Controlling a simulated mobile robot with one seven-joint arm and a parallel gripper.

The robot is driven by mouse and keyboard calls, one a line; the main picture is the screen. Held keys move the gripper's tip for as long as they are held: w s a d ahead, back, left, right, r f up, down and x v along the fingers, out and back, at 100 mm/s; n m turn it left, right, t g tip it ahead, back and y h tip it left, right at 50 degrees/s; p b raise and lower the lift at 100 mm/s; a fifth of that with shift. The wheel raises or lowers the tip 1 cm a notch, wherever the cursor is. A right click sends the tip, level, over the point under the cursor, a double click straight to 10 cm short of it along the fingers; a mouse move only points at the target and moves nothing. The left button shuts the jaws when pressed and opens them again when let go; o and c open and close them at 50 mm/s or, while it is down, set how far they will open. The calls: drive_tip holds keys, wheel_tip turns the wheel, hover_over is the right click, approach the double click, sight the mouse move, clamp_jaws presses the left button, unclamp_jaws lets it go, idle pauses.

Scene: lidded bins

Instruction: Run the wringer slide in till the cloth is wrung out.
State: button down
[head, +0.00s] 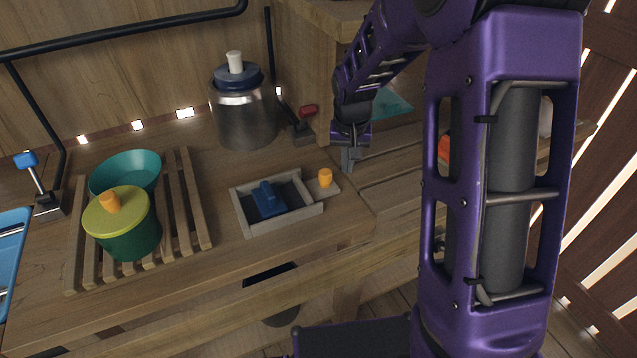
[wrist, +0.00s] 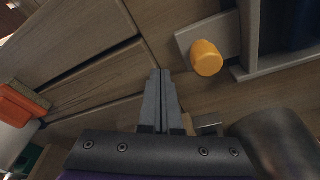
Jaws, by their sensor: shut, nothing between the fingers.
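The wringer is a shallow grey tray (head: 241,215) on the wooden counter in the head view, with a blue cloth (head: 268,201) lying in it. The slide is a flat grey piece with an orange knob (head: 325,178) that sticks out of the tray's right side. In the wrist view the orange knob (wrist: 207,58) is up and right of my fingertips, and part of the slide plate (wrist: 190,39) shows beside it. My gripper (head: 350,158) is shut and empty, to the right of and behind the knob, apart from it. Its closed fingers show in the wrist view (wrist: 160,78).
A metal canister (head: 246,119) with a dark lid stands behind the tray. A red-handled lever (head: 307,112) is nearby. A slatted rack (head: 195,200) at left carries a teal bowl (head: 125,170) and a green pot (head: 130,241) with a yellow lid.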

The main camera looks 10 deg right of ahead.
sight(327, 172)
drive_tip(key=shift+a, duration=0.15)
drive_tip(key=shift+s+a, duration=0.25)
drive_tip(key=shift+a, duration=0.5)
drive_tip(key=shift+s+a, duration=0.3)
drive_tip(key=shift+a, duration=0.5)
drive_tip(key=shift+s+a, duration=0.25)
drive_tip(key=shift+a, duration=0.6)
drive_tip(key=shift+s+a, duration=0.25)
drive_tip(key=shift+a, duration=0.5)
drive_tip(key=shift+s+a, duration=0.25)
drive_tip(key=shift+a, duration=0.55)
drive_tip(key=shift+s+a, duration=0.25)
drive_tip(key=shift+a, duration=0.5)
drive_tip(key=shift+d, duration=0.15)
drive_tip(key=shift+w+d, duration=0.25)
drive_tip(key=shift+d, duration=0.35)
wheel_tip(327, 172, up, 7)
drive_tip(key=p, duration=0.5)
